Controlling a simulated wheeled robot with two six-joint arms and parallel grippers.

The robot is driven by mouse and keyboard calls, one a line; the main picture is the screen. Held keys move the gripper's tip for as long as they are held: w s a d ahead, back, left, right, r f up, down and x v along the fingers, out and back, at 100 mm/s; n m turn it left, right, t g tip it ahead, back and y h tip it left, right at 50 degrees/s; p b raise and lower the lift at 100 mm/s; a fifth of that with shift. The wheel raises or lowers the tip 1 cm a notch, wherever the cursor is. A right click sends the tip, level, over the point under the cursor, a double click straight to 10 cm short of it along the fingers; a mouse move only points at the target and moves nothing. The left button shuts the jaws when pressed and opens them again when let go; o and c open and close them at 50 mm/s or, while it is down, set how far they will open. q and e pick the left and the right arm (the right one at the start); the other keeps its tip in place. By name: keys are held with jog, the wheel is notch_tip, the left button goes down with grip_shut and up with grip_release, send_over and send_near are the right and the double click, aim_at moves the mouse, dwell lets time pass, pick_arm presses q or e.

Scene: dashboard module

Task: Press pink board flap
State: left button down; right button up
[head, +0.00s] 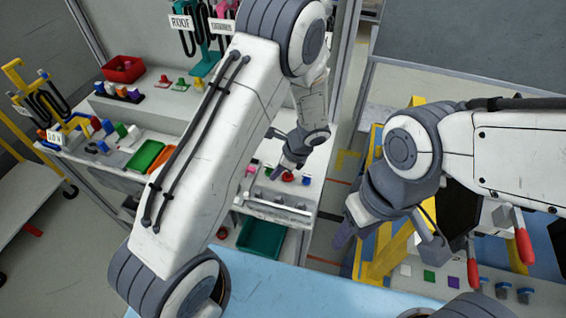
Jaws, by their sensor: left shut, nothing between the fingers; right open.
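I cannot clearly make out a pink board flap. My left gripper (284,168) is shut and empty, pointing down over the row of small coloured pieces on the bench. I cannot tell whether it touches any of them. My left arm hides much of the bench. My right gripper (343,238) is open and empty, pointing down and left over the gap between the benches.
The bench holds a red bin (123,69), a green tray (145,155), an orange tray (163,159) and a teal bin (261,238). A light-blue surface (290,288) lies in front.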

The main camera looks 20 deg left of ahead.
pick_arm(q)
jog(key=a, duration=0.1)
jog(key=a+p, duration=0.1)
jog(key=a, duration=0.1)
jog(key=shift+a+r, duration=0.25)
jog(key=shift+a, duration=0.3)
